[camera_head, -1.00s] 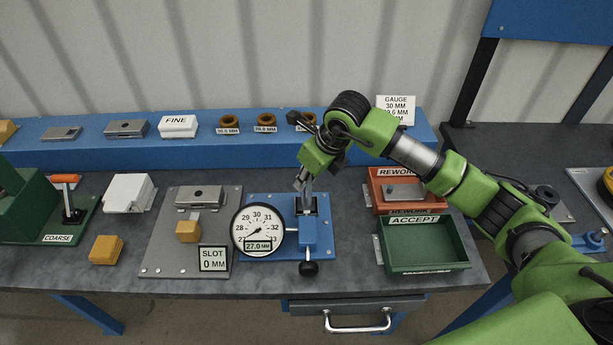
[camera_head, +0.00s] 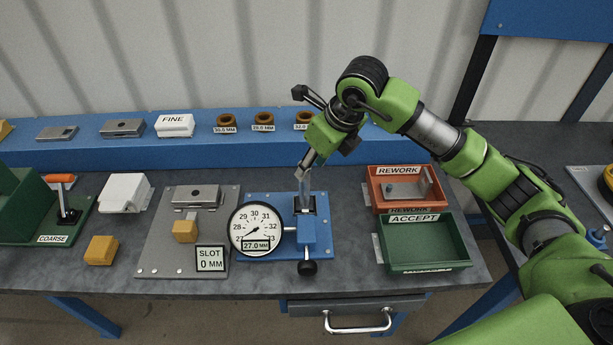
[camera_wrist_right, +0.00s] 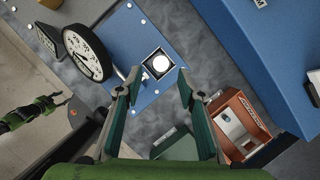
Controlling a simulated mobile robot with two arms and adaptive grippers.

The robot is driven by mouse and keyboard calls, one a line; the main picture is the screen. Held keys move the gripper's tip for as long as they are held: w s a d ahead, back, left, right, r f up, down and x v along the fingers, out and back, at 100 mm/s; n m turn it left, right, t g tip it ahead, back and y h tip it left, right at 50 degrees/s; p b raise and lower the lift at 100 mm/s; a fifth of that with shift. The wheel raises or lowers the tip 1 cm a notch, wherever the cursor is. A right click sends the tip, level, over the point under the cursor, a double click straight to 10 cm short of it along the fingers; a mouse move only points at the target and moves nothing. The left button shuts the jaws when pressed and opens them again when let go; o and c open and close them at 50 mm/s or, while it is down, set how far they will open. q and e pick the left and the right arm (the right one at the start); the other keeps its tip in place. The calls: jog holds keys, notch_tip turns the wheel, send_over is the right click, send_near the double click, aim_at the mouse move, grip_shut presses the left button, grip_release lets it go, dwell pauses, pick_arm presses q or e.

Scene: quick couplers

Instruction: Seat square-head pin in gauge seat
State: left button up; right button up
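The blue gauge (camera_head: 285,215) stands mid-bench; its dial (camera_head: 256,228) shows 27.0 MM. Its dark square seat (camera_wrist_right: 151,52) shows in the right wrist view with a bright round face, apparently the pin's (camera_wrist_right: 160,64), inside the square outline. How deep the pin sits, I cannot tell. My right gripper (camera_head: 304,180) is above the seat, pointing down. In the right wrist view its fingers (camera_wrist_right: 157,90) are apart, on either side of the seat, with nothing held between them. My left gripper (camera_wrist_right: 58,99) shows small at the left of that view, its fingers seemingly spread.
The red REWORK bin (camera_head: 379,173), holding a grey metal part (camera_head: 402,191), and the green ACCEPT bin (camera_head: 428,265) stand right of the gauge. A SLOT plate (camera_head: 160,255) lies left. The blue shelf (camera_head: 70,157) with ring gauges runs behind.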

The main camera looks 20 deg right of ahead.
jog(key=v, duration=0.5)
jog(key=shift+s+d+r+b, duration=0.1)
jog(key=shift+r+b, duration=0.2)
jog(key=shift+b, duration=0.1)
